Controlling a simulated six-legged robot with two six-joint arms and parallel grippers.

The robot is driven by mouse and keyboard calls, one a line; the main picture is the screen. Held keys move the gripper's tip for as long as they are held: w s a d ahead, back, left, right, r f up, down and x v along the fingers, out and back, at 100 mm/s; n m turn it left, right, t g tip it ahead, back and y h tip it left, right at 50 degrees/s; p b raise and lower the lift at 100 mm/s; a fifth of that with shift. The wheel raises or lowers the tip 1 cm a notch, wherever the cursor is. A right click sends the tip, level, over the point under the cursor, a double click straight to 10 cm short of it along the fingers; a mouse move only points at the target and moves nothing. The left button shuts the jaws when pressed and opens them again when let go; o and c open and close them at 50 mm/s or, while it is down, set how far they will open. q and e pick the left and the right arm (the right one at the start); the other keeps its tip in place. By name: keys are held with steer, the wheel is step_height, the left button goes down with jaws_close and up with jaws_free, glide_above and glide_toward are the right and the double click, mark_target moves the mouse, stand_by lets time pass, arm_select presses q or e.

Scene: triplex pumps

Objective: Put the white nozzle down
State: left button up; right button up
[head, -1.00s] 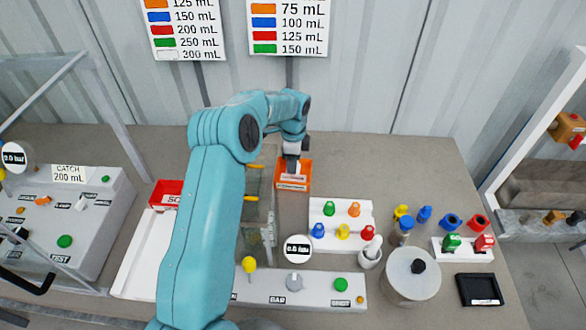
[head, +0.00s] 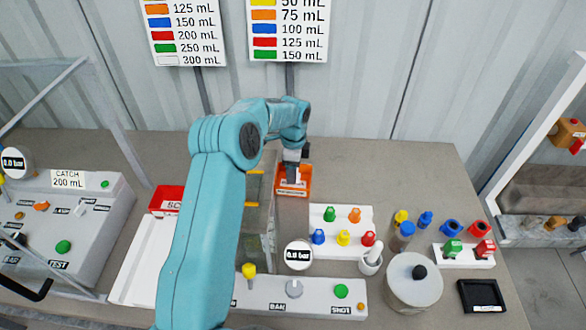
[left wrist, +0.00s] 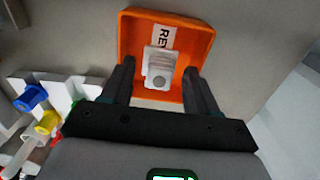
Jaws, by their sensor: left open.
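The white nozzle (left wrist: 160,70) lies in the orange tray (left wrist: 202,38), on or beside a white label whose lettering starts with "RE". The left wrist view shows my left gripper (left wrist: 159,72) open, with one dark finger on each side of the nozzle; I cannot tell whether either touches it. In the head view my left gripper (head: 292,170) reaches down into the orange tray (head: 307,184) behind the nozzle board, and the nozzle itself is hard to make out there. My right gripper is not in view.
A white board (head: 327,214) with several coloured nozzles stands just right and in front of the tray. A clear-walled pump housing (head: 258,220) stands left of it. A grey canister (head: 414,285) and black tray (head: 481,294) are at front right. The bench behind the board is clear.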

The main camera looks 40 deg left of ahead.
arm_select(q)
step_height(320, 180, up, 9)
steer(key=p, duration=0.5)
steer(key=shift+d+f, duration=0.1)
step_height(320, 180, up, 2)
steer(key=shift+w+r, duration=0.1)
steer(key=shift+r, duration=0.1)
